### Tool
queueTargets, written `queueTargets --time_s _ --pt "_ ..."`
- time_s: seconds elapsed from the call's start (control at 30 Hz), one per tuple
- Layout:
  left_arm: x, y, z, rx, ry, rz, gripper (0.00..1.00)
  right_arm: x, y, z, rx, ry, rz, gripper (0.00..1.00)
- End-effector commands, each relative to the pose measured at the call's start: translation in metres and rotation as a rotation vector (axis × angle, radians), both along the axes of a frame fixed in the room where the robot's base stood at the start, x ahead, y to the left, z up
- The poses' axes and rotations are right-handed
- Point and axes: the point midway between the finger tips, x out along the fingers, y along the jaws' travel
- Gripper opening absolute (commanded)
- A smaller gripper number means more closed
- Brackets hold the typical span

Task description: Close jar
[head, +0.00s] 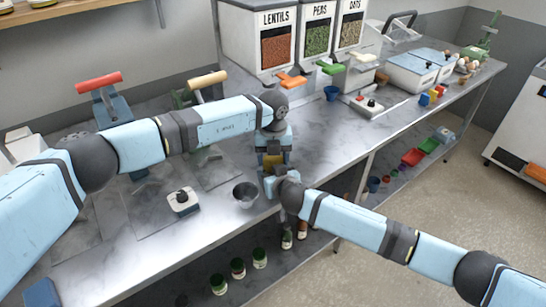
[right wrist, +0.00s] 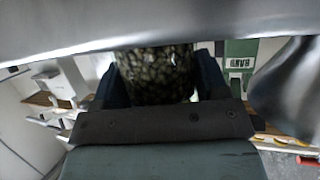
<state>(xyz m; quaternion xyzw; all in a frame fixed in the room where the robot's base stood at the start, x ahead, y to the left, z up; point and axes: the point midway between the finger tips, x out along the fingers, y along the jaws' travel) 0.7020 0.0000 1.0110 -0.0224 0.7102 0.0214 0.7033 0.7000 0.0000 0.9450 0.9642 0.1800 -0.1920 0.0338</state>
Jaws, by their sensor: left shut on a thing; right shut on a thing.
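My right gripper (right wrist: 155,85) is shut on a jar (right wrist: 157,72) with dark, lumpy contents, one finger on each side of the glass in the right wrist view. The jar's top is hidden there behind a grey surface. In the head view my right gripper (head: 273,184) is at the counter's front edge, close below my left gripper (head: 272,158). The left gripper points down and is shut on a yellowish piece (head: 271,160), probably the lid. The grippers hide most of the jar, so I cannot tell whether lid and jar touch.
A dark cup (head: 246,193) and a white block with a black knob (head: 183,201) stand left of the grippers on the metal counter (head: 215,225). Dispensers (head: 278,45) stand behind. Several jars (head: 238,268) and bottles are on the shelf below. The counter's front edge is close.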

Motion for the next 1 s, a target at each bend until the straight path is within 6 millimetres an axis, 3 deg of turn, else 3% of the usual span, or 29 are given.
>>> queueTargets --time_s 0.03,0.07,0.17,0.47,0.8,1.0 --pt "0.0 0.0 0.0 0.0 0.001 0.0 0.33 0.0 -0.001 -0.001 -0.002 0.001 -0.003 0.01" --pt "0.0 0.0 0.0 0.0 0.001 0.001 0.63 0.0 -0.001 -0.001 -0.002 0.001 -0.003 0.01" --pt "0.0 0.0 0.0 0.0 0.001 0.001 0.86 0.0 -0.001 -0.001 -0.002 0.001 -0.003 0.01" --pt "0.0 0.0 0.001 0.0 0.0 0.003 0.86 0.0 -0.001 -0.001 -0.001 0.001 -0.002 0.01" --pt "0.001 0.0 0.039 -0.001 -0.002 0.003 0.86 0.0 -0.001 -0.001 -0.001 0.001 -0.002 0.01" --pt "0.0 0.0 0.045 0.0 0.001 0.004 0.86 0.0 -0.001 -0.001 -0.001 0.001 -0.001 0.01"
